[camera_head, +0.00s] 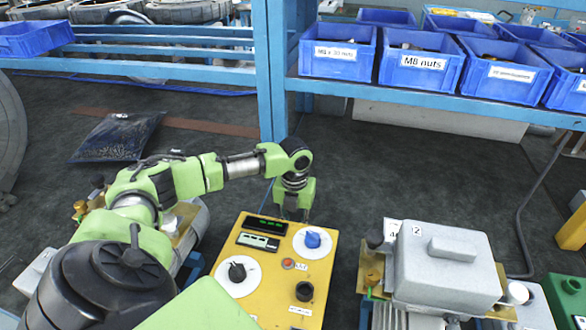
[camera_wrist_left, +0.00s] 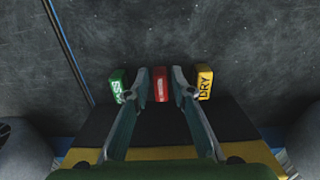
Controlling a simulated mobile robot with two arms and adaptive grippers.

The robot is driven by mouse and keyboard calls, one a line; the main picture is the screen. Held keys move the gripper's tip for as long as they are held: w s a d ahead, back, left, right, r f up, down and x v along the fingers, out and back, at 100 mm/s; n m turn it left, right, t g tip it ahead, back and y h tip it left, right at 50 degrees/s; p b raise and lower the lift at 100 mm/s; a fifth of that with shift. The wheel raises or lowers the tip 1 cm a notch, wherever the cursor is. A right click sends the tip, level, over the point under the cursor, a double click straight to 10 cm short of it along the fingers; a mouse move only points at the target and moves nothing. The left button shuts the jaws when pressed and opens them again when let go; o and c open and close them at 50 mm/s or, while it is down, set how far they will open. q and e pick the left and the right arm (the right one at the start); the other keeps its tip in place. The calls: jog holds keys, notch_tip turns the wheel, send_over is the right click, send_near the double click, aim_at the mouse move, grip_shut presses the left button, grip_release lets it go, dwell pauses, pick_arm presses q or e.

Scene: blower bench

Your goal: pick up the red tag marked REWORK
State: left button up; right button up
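In the left wrist view a small red tag (camera_wrist_left: 160,84) with an unreadable white mark stands between a green tag (camera_wrist_left: 118,86) and a yellow tag (camera_wrist_left: 204,82) marked DRY. My left gripper (camera_wrist_left: 160,78) is open, with one finger on each side of the red tag. I cannot tell whether the fingers touch it. In the head view the left gripper (camera_head: 292,208) points down at the far edge of the yellow control panel (camera_head: 262,284), and the tags cannot be made out there. My right gripper is in neither view.
The panel carries a blue knob (camera_head: 313,240), a black knob (camera_head: 237,272) and a red button (camera_head: 288,264). A grey machine housing (camera_head: 447,270) stands to the right. A blue rack post (camera_head: 270,70) and shelf with labelled blue bins (camera_head: 420,70) stand behind.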

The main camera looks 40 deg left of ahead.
pick_arm(q)
grip_shut()
jog(key=shift+r, duration=0.15)
